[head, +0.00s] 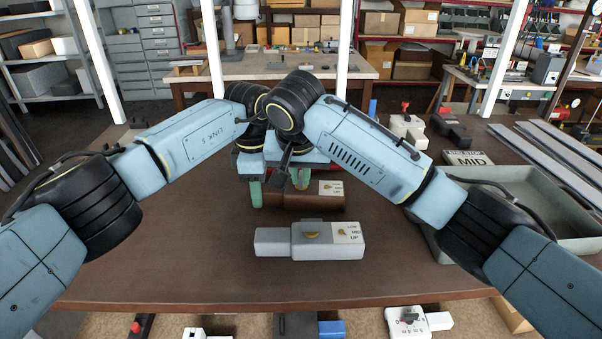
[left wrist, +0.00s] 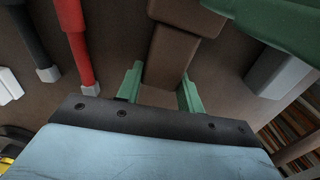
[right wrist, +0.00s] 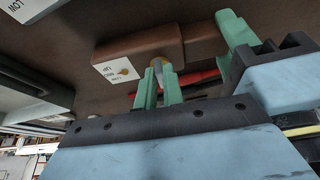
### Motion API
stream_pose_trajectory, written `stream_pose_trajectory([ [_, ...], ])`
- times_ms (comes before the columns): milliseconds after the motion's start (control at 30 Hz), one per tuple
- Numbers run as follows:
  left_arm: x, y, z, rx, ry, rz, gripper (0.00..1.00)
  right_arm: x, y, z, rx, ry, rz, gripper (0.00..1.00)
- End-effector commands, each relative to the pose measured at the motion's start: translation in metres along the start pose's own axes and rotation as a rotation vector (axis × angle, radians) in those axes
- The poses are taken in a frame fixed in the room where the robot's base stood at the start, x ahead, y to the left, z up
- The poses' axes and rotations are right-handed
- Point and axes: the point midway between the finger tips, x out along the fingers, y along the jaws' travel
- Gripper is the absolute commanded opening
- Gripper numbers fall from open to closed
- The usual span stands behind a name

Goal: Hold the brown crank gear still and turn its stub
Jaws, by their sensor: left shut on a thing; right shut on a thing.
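The brown crank gear (head: 325,201) lies on the table behind a similar grey gear (head: 315,240). My left gripper (head: 252,192) is shut on the narrow left end of the brown gear, with its green fingers on either side; this end shows in the left wrist view (left wrist: 165,75). In the head view my arms partly hide the gear.
A red gear (left wrist: 80,45) lies just behind the brown one. White and black gears (head: 408,125) stand farther back. The table front left is clear.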

Motion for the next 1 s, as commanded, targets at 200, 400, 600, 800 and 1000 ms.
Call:
stream_pose_trajectory([
  [200,0.000,0.000,-0.001,-0.003,0.001,0.000,0.10,0.000,0.001,-0.001,-0.002,0.001,0.001,0.18],
  [400,0.000,0.000,-0.001,-0.002,0.000,0.001,0.10,0.000,0.001,0.000,-0.003,0.001,0.000,0.31],
  [600,-0.001,0.000,0.000,-0.001,0.000,0.001,0.10,-0.002,0.000,0.000,-0.003,0.001,-0.001,0.31],
  [800,-0.001,0.000,0.000,0.000,-0.001,0.001,0.10,-0.025,-0.001,-0.001,-0.004,0.003,-0.004,0.31],
  [1000,-0.001,0.000,0.000,0.000,-0.001,0.001,0.10,-0.071,0.000,-0.002,-0.005,0.006,-0.004,0.31],
])
